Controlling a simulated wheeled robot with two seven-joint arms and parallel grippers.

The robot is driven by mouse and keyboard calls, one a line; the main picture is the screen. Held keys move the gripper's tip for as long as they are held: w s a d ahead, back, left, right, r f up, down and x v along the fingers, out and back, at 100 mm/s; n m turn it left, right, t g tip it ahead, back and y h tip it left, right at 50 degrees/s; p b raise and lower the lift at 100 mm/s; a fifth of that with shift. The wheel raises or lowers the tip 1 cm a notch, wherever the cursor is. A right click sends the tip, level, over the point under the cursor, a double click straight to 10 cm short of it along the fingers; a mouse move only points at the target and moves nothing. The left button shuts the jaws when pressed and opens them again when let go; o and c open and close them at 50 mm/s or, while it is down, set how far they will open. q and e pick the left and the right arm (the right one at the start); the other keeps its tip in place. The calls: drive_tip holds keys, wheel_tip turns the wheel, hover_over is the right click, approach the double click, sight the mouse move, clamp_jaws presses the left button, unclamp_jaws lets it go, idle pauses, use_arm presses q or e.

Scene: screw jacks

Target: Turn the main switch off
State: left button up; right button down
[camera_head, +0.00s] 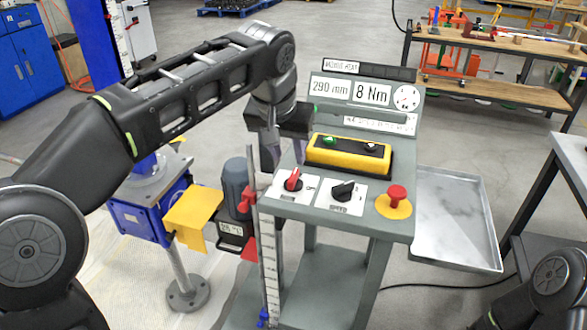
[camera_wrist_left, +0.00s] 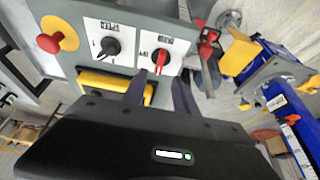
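A red rotary switch (camera_head: 292,181) sits on a white plate at the left of the grey console's sloped panel; it also shows in the left wrist view (camera_wrist_left: 161,58). A black rotary switch (camera_head: 343,190) is beside it; which one is labelled main is too small to read. My left gripper (camera_head: 270,160) is by the panel's left edge, behind the red switch. In the left wrist view its two fingers (camera_wrist_left: 161,90) are apart, with nothing between them, and the red knob lies just beyond their tips. My right gripper is out of view.
A red mushroom button (camera_head: 396,193) on a yellow base is at the panel's right. A yellow box (camera_head: 348,154) with a green button stands behind the switches. A metal tray (camera_head: 450,215) is right of the console. A blue jack (camera_head: 150,215) stands left.

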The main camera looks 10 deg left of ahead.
sight(293, 175)
use_arm(q)
drive_tip(key=x, duration=0.8)
clamp_jaws()
idle(0.4)
